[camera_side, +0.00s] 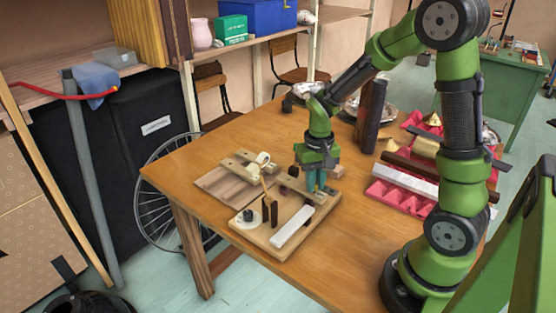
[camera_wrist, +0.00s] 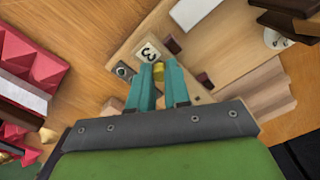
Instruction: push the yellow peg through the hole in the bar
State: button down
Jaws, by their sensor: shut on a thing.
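My gripper (camera_side: 316,186) is low over the back right of the wooden board (camera_side: 262,237), pointing down. In the wrist view its teal fingers (camera_wrist: 159,66) are close together with the yellow peg (camera_wrist: 158,74) between their tips. The peg is mostly hidden by the fingers, and in the side view I cannot make it out. Next to the tips, in the wrist view, lie a white tag marked 3 (camera_wrist: 148,52) and a dark round spot (camera_wrist: 122,72). I cannot tell whether that spot is the hole in the bar, or whether the peg touches it.
A white bar (camera_side: 292,227) lies along the board's right part. Pale wooden strips (camera_side: 245,167) lie behind. A red tray (camera_side: 398,199) is to the right. The table's left corner is clear.

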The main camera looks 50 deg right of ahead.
jog(key=shift+f, duration=0.4)
dwell(0.4)
jog(key=c, duration=1)
grip_release()
